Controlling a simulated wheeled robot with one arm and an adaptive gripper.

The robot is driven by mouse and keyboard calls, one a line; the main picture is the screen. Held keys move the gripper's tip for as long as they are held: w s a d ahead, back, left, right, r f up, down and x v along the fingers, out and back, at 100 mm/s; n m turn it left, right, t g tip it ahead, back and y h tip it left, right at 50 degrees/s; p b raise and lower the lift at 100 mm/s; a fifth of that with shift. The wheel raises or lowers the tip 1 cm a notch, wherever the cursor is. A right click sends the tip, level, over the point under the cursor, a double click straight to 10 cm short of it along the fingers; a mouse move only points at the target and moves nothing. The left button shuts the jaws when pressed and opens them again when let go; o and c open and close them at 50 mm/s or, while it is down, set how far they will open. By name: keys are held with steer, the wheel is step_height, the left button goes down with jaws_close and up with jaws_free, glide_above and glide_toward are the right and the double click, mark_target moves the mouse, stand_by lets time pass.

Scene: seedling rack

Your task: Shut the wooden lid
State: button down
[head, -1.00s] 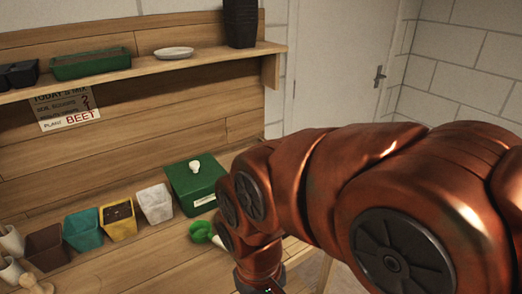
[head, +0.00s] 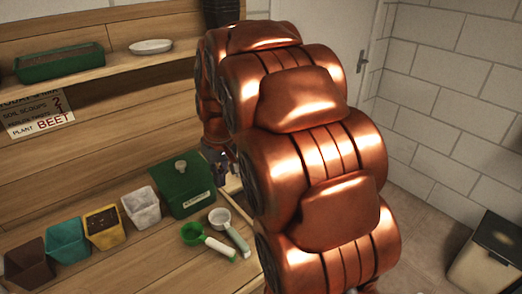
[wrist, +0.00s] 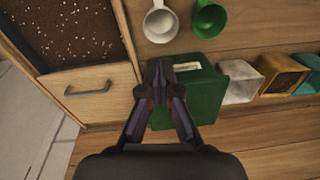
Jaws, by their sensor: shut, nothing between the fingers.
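A pale wooden panel with a dark bar handle (wrist: 98,93), which looks like the wooden lid, shows in the wrist view. It borders a wooden-framed bin of dark, speckled soil (wrist: 70,35), whose soil is uncovered. In the head view my arm hides most of that area. My gripper (wrist: 160,72) is shut and empty, to the right of the panel and over the edge of the green box in the wrist view. In the head view the gripper (head: 222,165) is partly visible just right of the green box. I cannot tell its height above the bench.
The green box (head: 182,192) stands on the bench, with white, yellow, teal and brown pots to its left. A green scoop (head: 192,234) and a white scoop (head: 222,217) lie in front. A shelf (head: 120,62) runs above. A bin (head: 490,262) stands on the floor at right.

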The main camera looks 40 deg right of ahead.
steer(key=w+d+f+t+p, duration=0.1)
steer(key=w+d, duration=0.4)
steer(key=d, duration=0.4)
steer(key=w+d+f+t+h, duration=0.15)
steer(key=w+d, duration=0.35)
steer(key=d, duration=0.5)
steer(key=w+d+f+p, duration=0.1)
steer(key=w+d+f, duration=0.1)
steer(key=w+d, duration=0.55)
steer(key=shift+m, duration=0.4)
steer(key=f+p, duration=0.1)
steer(key=f, duration=0.1)
steer(key=d+f+p, duration=0.1)
steer(key=f, duration=0.2)
steer(key=w+d+f+p, duration=0.1)
steer(key=f, duration=0.2)
steer(key=shift+d+f, duration=0.1)
steer(key=shift+s+a+p, duration=0.2)
steer(key=shift+s+p, duration=0.4)
steer(key=shift+s, duration=0.25)
steer(key=shift+s+a+f+p, duration=0.1)
steer(key=shift+s+p, duration=0.15)
steer(key=shift+s, duration=0.25)
steer(key=shift+s+a+f+p, duration=0.1)
steer(key=shift+s+p, duration=0.1)
steer(key=shift+s, duration=0.3)
steer(key=shift+s, duration=0.1)
